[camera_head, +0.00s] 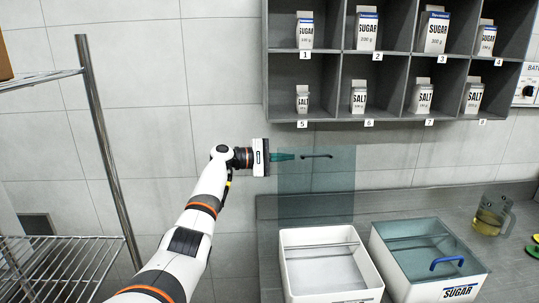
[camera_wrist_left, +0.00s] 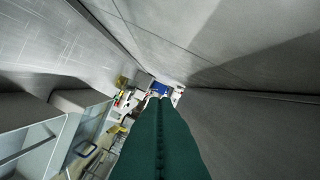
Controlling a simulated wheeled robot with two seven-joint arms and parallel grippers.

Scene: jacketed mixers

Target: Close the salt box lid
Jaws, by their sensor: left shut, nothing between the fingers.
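The salt box is the white open bin (camera_head: 331,264) on the counter, to the left of the sugar box. Its see-through blue-green lid (camera_head: 316,190) stands upright at the back of the bin, with a dark handle (camera_head: 317,156) near its top edge. My left gripper (camera_head: 284,157) is shut and empty, its green fingers pointing right at the lid's upper left, just left of the handle. Whether they touch the lid cannot be told. The closed fingers also fill the lower middle of the left wrist view (camera_wrist_left: 158,135). My right gripper is not in view.
The closed sugar box (camera_head: 428,262) with a blue handle stands just right of the salt box. A jug of yellow liquid (camera_head: 489,222) is farther right. A shelf unit (camera_head: 395,57) with sugar and salt cartons hangs above. A wire rack (camera_head: 62,258) stands at left.

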